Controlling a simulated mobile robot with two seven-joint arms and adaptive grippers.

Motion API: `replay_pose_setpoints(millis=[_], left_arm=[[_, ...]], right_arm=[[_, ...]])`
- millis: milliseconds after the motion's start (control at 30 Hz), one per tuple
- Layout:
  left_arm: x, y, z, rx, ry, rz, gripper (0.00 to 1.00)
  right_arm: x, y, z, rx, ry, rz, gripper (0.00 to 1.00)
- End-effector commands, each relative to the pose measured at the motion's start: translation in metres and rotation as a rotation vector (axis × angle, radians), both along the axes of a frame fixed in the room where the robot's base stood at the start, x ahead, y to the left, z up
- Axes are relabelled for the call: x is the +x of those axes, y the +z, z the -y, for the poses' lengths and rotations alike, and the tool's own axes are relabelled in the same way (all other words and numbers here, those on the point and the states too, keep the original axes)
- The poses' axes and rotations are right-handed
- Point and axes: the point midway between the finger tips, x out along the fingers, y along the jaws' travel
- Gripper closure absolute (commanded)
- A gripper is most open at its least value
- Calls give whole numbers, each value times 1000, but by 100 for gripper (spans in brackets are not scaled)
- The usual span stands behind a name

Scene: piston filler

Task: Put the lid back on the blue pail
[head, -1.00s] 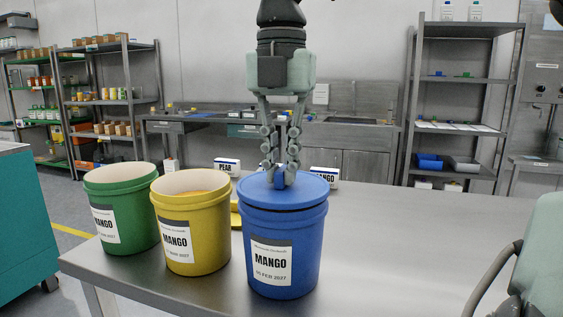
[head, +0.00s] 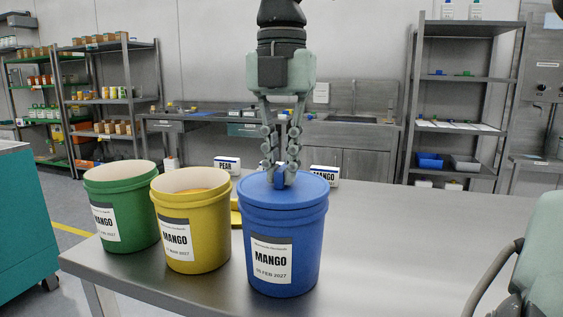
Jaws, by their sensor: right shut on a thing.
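The blue pail (head: 285,240) stands upright on the steel table, with a MANGO label on its front. The blue lid (head: 312,188) lies flat on the pail's mouth, and I see no dark gap between them at the front. My right gripper (head: 283,182) points straight down from above and is shut on the small blue handle in the middle of the lid. The gripper's fingers partly hide the handle. My left gripper is not in view.
A yellow pail (head: 190,232) and a green pail (head: 122,215), both lidless, stand left of the blue one. PEAR (head: 228,165) and MANGO (head: 324,173) cards stand behind. A yellow object (head: 235,212) lies partly hidden behind the pails. The table's right side (head: 420,240) is clear.

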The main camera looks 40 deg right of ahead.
Motion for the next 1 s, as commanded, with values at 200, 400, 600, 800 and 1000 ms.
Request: replay_pose_setpoints(millis=[200, 400, 600, 800, 1000], left_arm=[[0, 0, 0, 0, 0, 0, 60], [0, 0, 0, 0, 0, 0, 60], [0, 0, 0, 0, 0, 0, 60], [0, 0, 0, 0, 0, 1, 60], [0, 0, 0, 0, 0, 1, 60]], right_arm=[[0, 0, 0, 0, 0, 0, 100], [0, 0, 0, 0, 0, 0, 80], [0, 0, 0, 0, 0, 0, 65], [0, -1, 0, 0, 0, 0, 57], [0, -1, 0, 0, 0, 0, 44]])
